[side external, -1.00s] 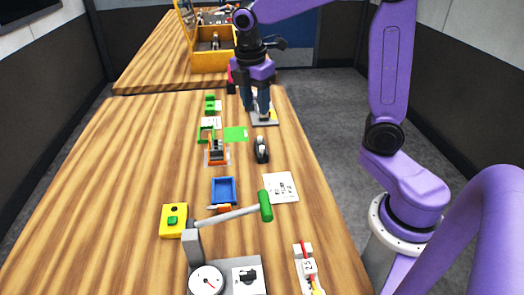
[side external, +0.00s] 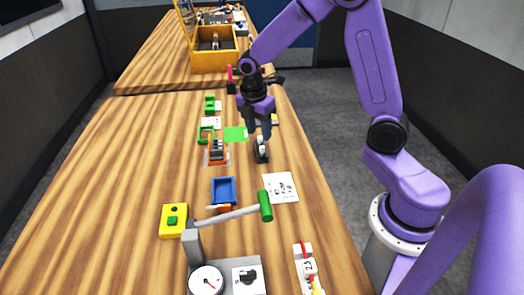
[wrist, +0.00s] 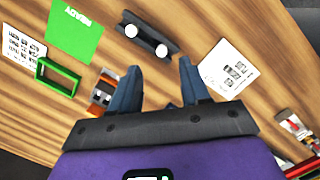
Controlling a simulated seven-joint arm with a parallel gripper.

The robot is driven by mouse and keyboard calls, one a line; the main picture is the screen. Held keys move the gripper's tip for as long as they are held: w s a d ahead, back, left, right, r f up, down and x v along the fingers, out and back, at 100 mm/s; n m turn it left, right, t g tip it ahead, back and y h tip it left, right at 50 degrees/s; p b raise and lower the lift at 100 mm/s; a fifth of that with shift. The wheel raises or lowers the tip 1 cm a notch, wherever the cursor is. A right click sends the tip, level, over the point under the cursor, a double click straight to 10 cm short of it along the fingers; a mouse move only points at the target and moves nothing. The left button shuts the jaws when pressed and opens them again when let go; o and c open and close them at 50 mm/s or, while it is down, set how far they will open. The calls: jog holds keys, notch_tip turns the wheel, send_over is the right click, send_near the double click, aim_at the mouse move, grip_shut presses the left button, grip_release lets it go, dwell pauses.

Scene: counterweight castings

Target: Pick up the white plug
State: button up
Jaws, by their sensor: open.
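Two white round pieces, which look like white plugs (wrist: 131,31), sit in a long dark holder (wrist: 148,42) in the wrist view; I cannot tell which is the task's plug. In the side view the holder (side external: 262,157) stands near the table's right side, with white (side external: 261,141) showing on top. My gripper (side external: 258,133) points down above the holder's far part in the side view. In the wrist view my gripper (wrist: 161,66) is open, with nothing between its fingers, and the holder lies just beyond the fingertips.
A green card (side external: 235,134) and an orange fixture (side external: 217,155) lie left of the holder. A white printed sheet (side external: 281,187) and a blue tray (side external: 223,190) are nearer the camera. A green-handled lever (side external: 265,206) rises in front. The table's left side is clear.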

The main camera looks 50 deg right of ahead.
aim_at(262, 147)
jog(key=shift+s+d+f, duration=0.1)
jog(key=shift+d+f, duration=0.15)
jog(key=shift+f, duration=1.2)
jog(key=shift+s+d+f, duration=0.1)
jog(key=shift+d+f, duration=0.1)
jog(key=shift+f, duration=1.2)
jog(key=shift+w, duration=0.1)
grip_shut()
